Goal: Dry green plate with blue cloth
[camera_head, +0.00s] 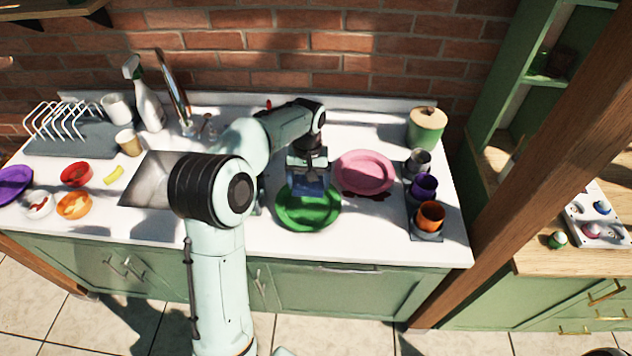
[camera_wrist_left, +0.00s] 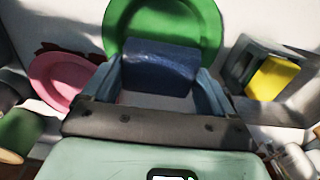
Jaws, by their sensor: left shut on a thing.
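The green plate (camera_head: 308,214) lies on the white counter, right of the sink. My left gripper (camera_head: 308,187) is above the plate's back part, pointing down. In the left wrist view my left gripper (camera_wrist_left: 160,85) is shut on the blue cloth (camera_wrist_left: 160,66), which is bunched between its fingers. The cloth is over the near part of the green plate (camera_wrist_left: 200,20) in that view; I cannot tell whether it touches the plate. In the head view the cloth is mostly hidden by the gripper. My right gripper is not in view.
A pink plate (camera_head: 364,171) lies close to the right of the green plate, with a dark red stain by it. Cups stand in a holder (camera_head: 425,230) further right. The sink (camera_head: 150,180), bowls and a spray bottle (camera_head: 147,100) are to the left. Counter in front of the plate is clear.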

